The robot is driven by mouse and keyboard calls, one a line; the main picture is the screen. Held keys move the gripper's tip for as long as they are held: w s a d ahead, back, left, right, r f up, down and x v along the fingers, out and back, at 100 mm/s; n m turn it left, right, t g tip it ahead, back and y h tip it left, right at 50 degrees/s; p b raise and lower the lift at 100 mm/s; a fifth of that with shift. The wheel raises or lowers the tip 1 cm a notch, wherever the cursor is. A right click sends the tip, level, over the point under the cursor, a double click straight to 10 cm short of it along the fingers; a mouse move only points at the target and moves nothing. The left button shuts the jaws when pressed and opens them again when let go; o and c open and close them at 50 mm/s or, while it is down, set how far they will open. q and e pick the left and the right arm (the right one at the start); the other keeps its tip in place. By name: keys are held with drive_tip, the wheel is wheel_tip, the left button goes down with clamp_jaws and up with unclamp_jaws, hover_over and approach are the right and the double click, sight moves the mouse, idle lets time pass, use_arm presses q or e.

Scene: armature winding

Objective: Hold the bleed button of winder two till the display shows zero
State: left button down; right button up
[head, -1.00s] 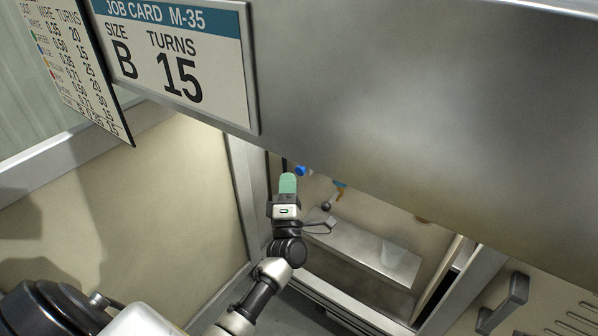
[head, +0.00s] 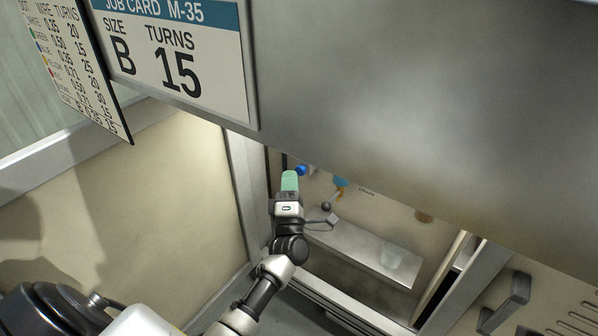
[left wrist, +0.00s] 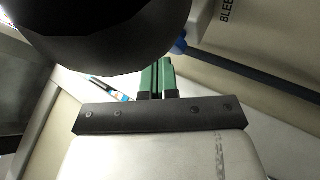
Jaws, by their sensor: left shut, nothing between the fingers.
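My left gripper (head: 289,181) has green fingers that are shut with nothing between them. In the head view it reaches in under the metal hood, just left of a small round blue part (head: 300,170) on the back panel. In the left wrist view the green fingers (left wrist: 157,78) are side by side, below a large dark rounded shape. A partly cut-off label beginning "BLEE" (left wrist: 227,10) shows on the panel at the upper right. I cannot make out the bleed button itself. No numeric display shows. My right gripper is not in view.
The metal hood (head: 420,110) with a job card M-35 (head: 177,60) overhangs the bay. A blue-topped brass valve (head: 340,187) sits beside a drain label. A cream side panel (head: 170,215) stands at left.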

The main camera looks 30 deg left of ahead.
use_arm(q)
drive_tip(key=shift+w+d+b, duration=0.1)
drive_tip(key=shift+w+b, duration=0.2)
drive_tip(key=shift+w, duration=0.2)
idle(2.0)
drive_tip(key=shift+s, duration=0.1)
idle(4.7)
drive_tip(key=shift+s+p, duration=0.55)
drive_tip(key=shift+s, duration=0.3)
